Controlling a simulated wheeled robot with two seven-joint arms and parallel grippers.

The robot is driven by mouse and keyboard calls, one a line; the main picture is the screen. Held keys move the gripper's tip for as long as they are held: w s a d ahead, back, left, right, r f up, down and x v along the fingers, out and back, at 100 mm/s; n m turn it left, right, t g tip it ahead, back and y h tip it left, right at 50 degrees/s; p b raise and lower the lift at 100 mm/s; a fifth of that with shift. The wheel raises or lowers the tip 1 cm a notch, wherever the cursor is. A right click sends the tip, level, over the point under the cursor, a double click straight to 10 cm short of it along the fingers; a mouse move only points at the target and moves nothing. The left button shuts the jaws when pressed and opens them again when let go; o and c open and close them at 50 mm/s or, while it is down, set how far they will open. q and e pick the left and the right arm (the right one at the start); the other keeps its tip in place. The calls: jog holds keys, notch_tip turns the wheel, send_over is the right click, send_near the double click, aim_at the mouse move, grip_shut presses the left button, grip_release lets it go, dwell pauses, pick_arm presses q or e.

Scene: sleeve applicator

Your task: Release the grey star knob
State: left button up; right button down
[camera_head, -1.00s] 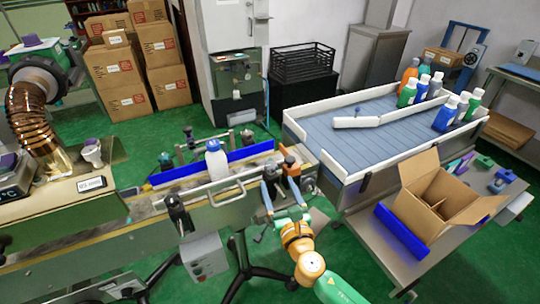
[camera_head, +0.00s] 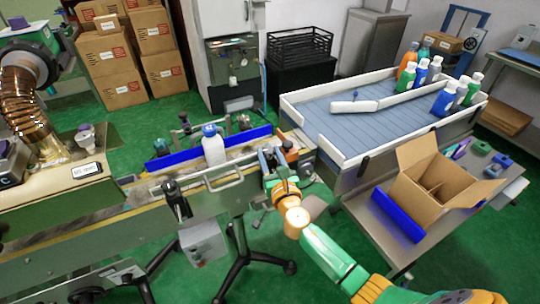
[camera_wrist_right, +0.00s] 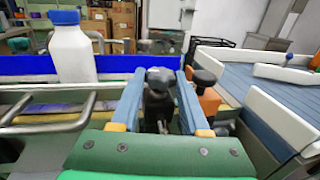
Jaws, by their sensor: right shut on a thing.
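The grey star knob (camera_wrist_right: 160,78) shows dark, on a dark post, between the two blue fingers of my right gripper (camera_wrist_right: 160,95) in the right wrist view. The fingers are closed in on its two sides. In the head view my right gripper (camera_head: 271,158) is at the right end of the conveyor's near rail, and its fingers and wrist largely hide the knob. A second black knob on an orange block (camera_wrist_right: 207,92) stands just right of the fingers. My left gripper is not in view.
A white bottle with a blue cap (camera_head: 213,148) stands on the conveyor left of the gripper, before a blue guide rail (camera_head: 240,139). A metal handle (camera_head: 225,178) sticks out on the near side. An accumulation table (camera_head: 330,118) and an open carton (camera_head: 432,190) are to the right.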

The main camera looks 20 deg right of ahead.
jog(key=n+y, duration=0.1)
jog(key=n+y+b, duration=0.1)
jog(key=shift+d+f+y, duration=0.1)
jog(key=shift+d+y, duration=0.1)
jog(key=shift+y, duration=0.2)
jog(key=n+g+y+b, duration=0.1)
jog(key=n+y+b, duration=0.1)
jog(key=y+b, duration=0.1)
jog(key=n+g+y+b, duration=0.1)
jog(key=n+y+b, duration=0.1)
jog(key=b, duration=0.4)
jog(key=d+n+g+y+b, duration=0.1)
jog(key=n+y+b, duration=0.1)
jog(key=y+b, duration=0.2)
jog(key=shift+w+f+n+y+b, duration=0.2)
jog(key=shift+n+y+b, duration=0.1)
jog(key=shift+n+y, duration=0.15)
jog(key=shift+r+n+g+y+b, duration=0.25)
jog(key=shift+g+y+b, duration=0.25)
jog(key=shift+y+b, duration=0.1)
jog(key=c, duration=0.6)
grip_release()
jog(key=shift+o, duration=1)
jog(key=shift+s+a+r, duration=0.1)
